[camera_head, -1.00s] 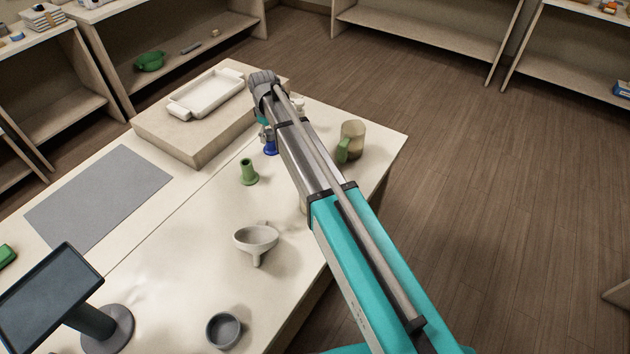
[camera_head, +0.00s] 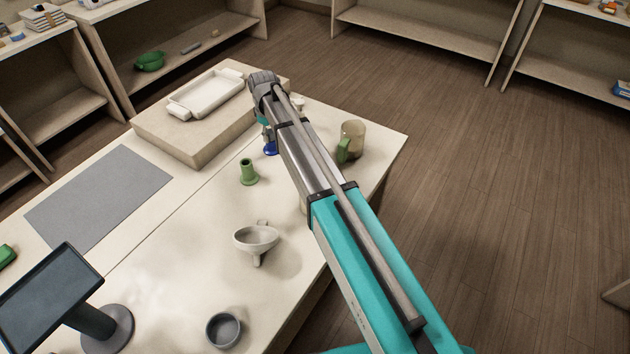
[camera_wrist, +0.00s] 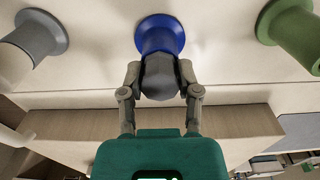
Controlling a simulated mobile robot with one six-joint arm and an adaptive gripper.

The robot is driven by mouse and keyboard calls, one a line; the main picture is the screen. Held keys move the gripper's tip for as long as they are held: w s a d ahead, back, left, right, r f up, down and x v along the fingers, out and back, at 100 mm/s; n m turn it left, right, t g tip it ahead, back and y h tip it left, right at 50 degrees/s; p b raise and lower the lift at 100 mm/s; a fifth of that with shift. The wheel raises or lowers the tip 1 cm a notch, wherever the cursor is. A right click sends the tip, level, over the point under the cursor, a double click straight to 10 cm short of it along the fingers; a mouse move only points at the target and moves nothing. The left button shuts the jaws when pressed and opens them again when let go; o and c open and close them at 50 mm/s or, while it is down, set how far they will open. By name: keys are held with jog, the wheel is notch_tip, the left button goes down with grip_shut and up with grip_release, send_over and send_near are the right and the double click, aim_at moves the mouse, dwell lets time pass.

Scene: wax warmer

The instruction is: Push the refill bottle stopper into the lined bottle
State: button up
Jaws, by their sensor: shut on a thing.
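A dark grey faceted piece, seemingly the stopper (camera_wrist: 160,78), is between the fingers of my gripper (camera_wrist: 160,90), which is shut on it. Directly in line with it is a blue bottle (camera_wrist: 160,33) with a wide flared foot; the grey piece covers its neck end. I cannot tell how deep it sits. In the head view the blue foot (camera_head: 271,149) shows on the table below my gripper (camera_head: 264,128), with the rest hidden by my arm. A green flared bottle (camera_head: 248,172) stands beside it, and a grey one (camera_wrist: 40,35) shows in the wrist view.
A white tray (camera_head: 208,92) lies on a raised block (camera_head: 190,148) behind. A mug with green handle (camera_head: 353,138) stands right of my arm. A funnel (camera_head: 256,240), grey bowl (camera_head: 223,330) and screen (camera_head: 50,295) are nearer. The grey mat (camera_head: 98,195) is bare.

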grip_shut()
jog(key=shift+o, duration=1)
grip_release()
grip_shut()
jog(key=shift+r+p, duration=0.4)
jog(key=shift+p, duration=0.05)
jog(key=shift+r+p, duration=1.3)
jog(key=shift+r, duration=0.05)
jog(key=shift+r+p, duration=3.15)
jog(key=shift+f, duration=0.15)
